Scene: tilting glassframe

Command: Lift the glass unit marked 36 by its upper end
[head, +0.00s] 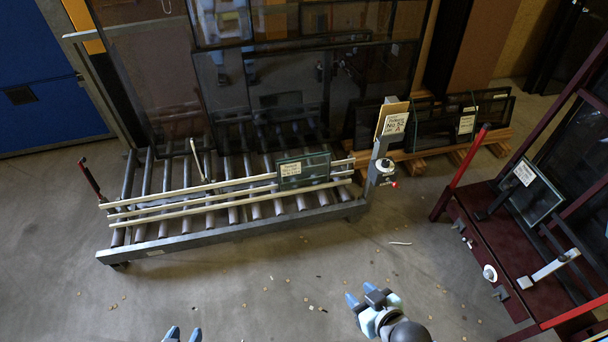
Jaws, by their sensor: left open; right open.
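A small dark glass unit (317,163) with a white label rests on the pale rails across the front of the roller rack. Another small framed glass unit (541,200) with a white label leans on the dark red frame at right. The label numbers on both are too small to read surely, so I cannot tell which is 36. My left gripper (183,334) shows only its blue fingertips at the bottom edge, open and empty. My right gripper (361,295) is open and empty over the floor, in front of the rack and apart from both units.
The roller rack (225,235) holds large dark glass panes behind the rails. A post with a sign (395,122) and a red-tipped handle stands at its right end. The dark red frame (475,215) stands right. The floor between is mostly clear.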

